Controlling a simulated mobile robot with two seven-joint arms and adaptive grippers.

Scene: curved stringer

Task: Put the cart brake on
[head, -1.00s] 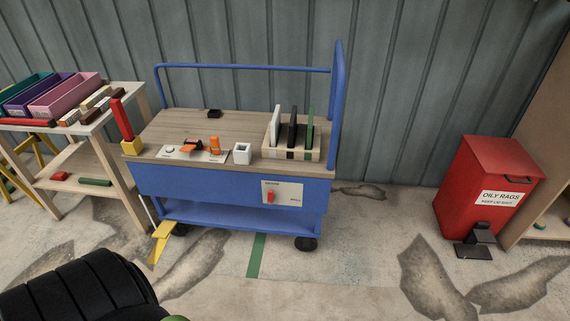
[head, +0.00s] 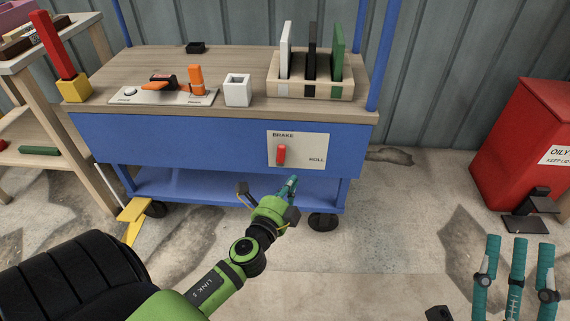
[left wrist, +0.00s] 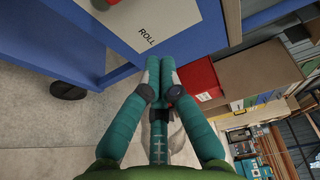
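The blue cart (head: 180,140) has a pale brake panel (head: 308,142) on its front side. The panel reads BRAKE at the top and ROLL at the right. A red lever (head: 281,154) stands roughly upright below the word BRAKE. My left gripper (head: 289,186) is below and just in front of the panel, apart from the lever. In the left wrist view its teal fingers (left wrist: 160,62) come together at the tips with nothing between them, beside the panel (left wrist: 140,22). My right gripper (head: 517,245) is at the lower right, fingers spread and empty, far from the cart.
The cart top carries a rack (head: 311,88) with several upright plates, a white cup (head: 237,90) and a control plate (head: 160,97). A red bin (head: 525,140) stands right, with clear floor between.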

